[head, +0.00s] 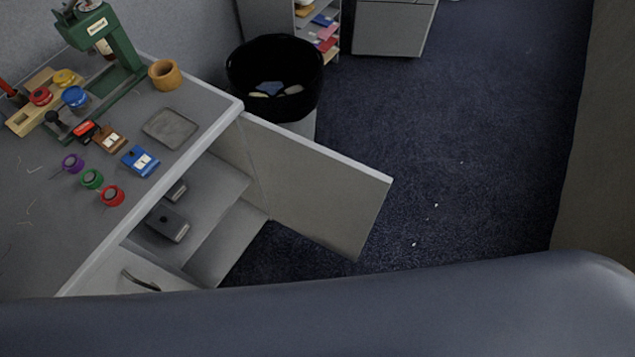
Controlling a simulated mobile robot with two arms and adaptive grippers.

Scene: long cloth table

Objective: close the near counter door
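The counter door (318,183) stands wide open. It is a pale grey panel that juts out to the right from the far end of the counter opening. Behind it the cabinet interior (218,190) is exposed, with a shelf and dark grey box-like objects (168,222) inside. A closed front panel with a curved dark handle (140,281) is nearer, at the lower left. Neither of my grippers shows in the head view.
The counter top (45,240) holds a green press (122,62), a wooden cup (165,75), a grey tray (171,128) and small coloured items. A black bin (274,78) stands behind the door. Dark blue carpet (470,150) is mostly clear to the right.

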